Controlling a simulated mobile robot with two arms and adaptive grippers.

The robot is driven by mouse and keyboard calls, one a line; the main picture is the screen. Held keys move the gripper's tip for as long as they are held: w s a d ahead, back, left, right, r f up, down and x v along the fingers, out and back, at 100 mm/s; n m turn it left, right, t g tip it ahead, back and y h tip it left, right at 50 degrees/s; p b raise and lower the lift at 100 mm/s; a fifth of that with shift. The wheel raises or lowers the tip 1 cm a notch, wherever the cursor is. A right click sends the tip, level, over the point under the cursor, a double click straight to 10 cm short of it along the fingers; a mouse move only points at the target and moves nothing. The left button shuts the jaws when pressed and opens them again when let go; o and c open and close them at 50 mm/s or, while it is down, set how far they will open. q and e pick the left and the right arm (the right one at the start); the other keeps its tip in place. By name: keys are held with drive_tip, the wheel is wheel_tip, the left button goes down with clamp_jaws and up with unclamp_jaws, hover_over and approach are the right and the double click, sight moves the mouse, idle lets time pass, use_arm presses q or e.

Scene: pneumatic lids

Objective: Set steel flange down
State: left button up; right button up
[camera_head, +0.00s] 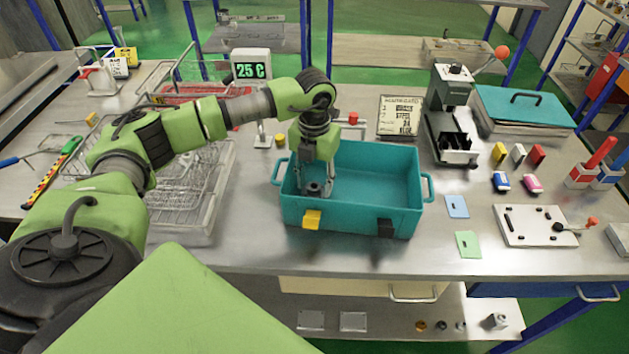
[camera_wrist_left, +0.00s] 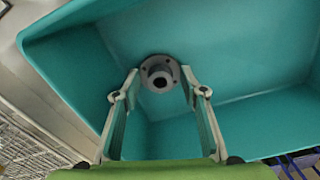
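The steel flange (camera_wrist_left: 160,74) is a grey round disc with a raised hub and small bolt holes. It lies inside the teal bin (camera_head: 350,215), towards its left end, and appears flat on the bin floor. My left gripper (camera_wrist_left: 161,72) reaches down into the bin with its two fingers spread on either side of the flange. A thin gap seems to show between the fingertips and the flange rim, so the gripper looks open around it. In the head view the flange (camera_head: 316,187) is partly hidden by the fingers. My right gripper is not in view.
Wire baskets (camera_head: 190,185) stand left of the bin. The bin's right half is empty.

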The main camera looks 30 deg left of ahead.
sight(315, 185)
use_arm(q)
drive_tip(key=shift+r, duration=0.25)
wheel_tip(315, 185, up, 12)
drive_tip(key=b, duration=0.3)
drive_tip(key=shift+f, duration=0.2)
idle(0.4)
